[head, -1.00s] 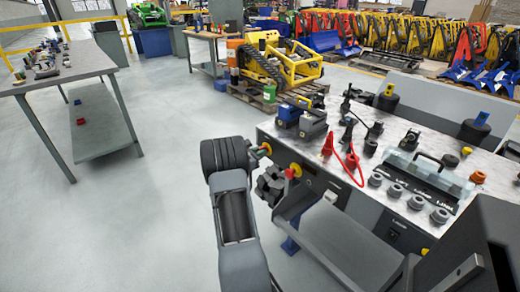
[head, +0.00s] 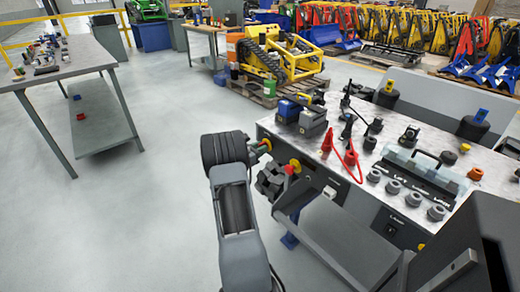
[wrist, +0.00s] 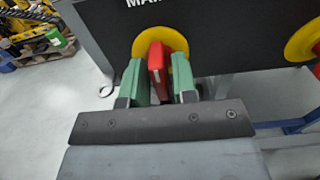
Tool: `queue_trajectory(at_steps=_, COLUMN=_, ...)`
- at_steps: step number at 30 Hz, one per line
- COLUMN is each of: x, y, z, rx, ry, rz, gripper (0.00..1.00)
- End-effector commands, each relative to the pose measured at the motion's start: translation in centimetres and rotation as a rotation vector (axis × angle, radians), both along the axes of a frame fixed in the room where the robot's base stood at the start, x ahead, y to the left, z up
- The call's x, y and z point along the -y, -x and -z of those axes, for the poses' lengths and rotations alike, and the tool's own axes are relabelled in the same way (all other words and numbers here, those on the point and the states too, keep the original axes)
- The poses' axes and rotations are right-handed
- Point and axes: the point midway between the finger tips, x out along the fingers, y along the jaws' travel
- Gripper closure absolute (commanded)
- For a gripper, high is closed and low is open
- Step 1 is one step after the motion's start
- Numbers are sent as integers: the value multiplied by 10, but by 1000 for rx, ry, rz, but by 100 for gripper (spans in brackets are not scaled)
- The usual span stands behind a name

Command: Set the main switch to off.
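The main switch is a red handle (wrist: 156,70) on a round yellow plate (wrist: 178,45), set in a dark panel under a partly cut-off label that starts "MAI". The handle stands upright in the wrist view. My gripper (wrist: 161,82) has its two green fingers on either side of the handle. The left finger is close against it or touching, and a narrow gap shows on the right side. The fingers look open around the handle. In the head view my gripper (head: 266,146) is at the bench's left front end, with the handle mostly hidden there.
A second red handle on a yellow plate (wrist: 304,40) sits to the right on the same panel. The bench top (head: 340,130) carries red cables, grey knobs and a clear-covered box. A grey shelf (head: 345,235) juts out in front. Open floor lies to the left.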

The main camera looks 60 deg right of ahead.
Motion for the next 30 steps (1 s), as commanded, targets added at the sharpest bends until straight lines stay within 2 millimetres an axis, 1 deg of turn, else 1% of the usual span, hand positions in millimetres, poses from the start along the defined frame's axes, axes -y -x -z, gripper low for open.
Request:
queue_trajectory(at_steps=1, x=0, y=0, z=0, rx=0, ry=0, rz=0, gripper=69)
queue_trajectory(at_steps=3, x=0, y=0, z=0, rx=0, ry=0, rz=0, gripper=62)
queue_trajectory(at_steps=4, x=0, y=0, z=0, rx=0, ry=0, rz=1, gripper=62)
queue_trajectory(at_steps=11, x=-1, y=0, z=0, rx=0, ry=0, rz=1, gripper=62)
queue_trajectory(at_steps=14, x=-7, y=-3, z=-1, rx=0, ry=0, rz=-1, gripper=62)
queue_trajectory(at_steps=17, x=-20, y=-7, z=-1, rx=0, ry=0, rz=-2, gripper=62)
queue_trajectory(at_steps=24, x=-67, y=-24, z=-1, rx=-1, ry=0, rz=-4, gripper=62)
queue_trajectory(at_steps=30, x=-102, y=-35, z=-1, rx=0, ry=0, rz=-3, gripper=62)
